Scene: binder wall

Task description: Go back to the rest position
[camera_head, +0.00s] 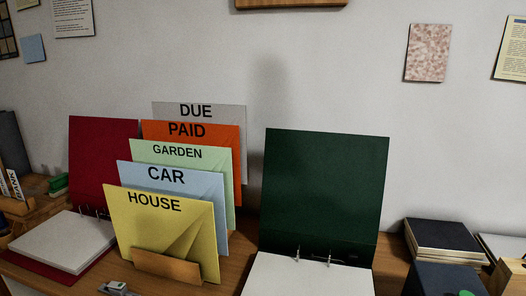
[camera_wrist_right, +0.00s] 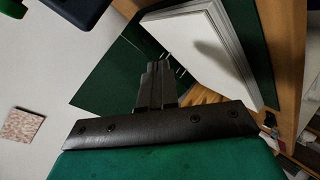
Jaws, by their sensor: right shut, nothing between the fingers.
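My right gripper (camera_wrist_right: 156,85) shows in the right wrist view, with its dark fingers together and nothing between them. Beyond its tips in that view are the open green binder (camera_wrist_right: 110,82) and its white paper stack (camera_wrist_right: 200,40). The gripper appears apart from both, though the exact gap cannot be told. In the head view the green binder (camera_head: 322,185) stands open, its cover upright against the wall and its paper (camera_head: 308,277) flat in front. Neither gripper shows in the head view. My left gripper is in no view.
Labelled folders stand in a wooden holder (camera_head: 166,266), the yellow HOUSE folder (camera_head: 150,222) in front. A red binder (camera_head: 98,165) lies open behind them at left. Dark books (camera_head: 443,237) are stacked at right, with a navy object (camera_head: 440,279) before them.

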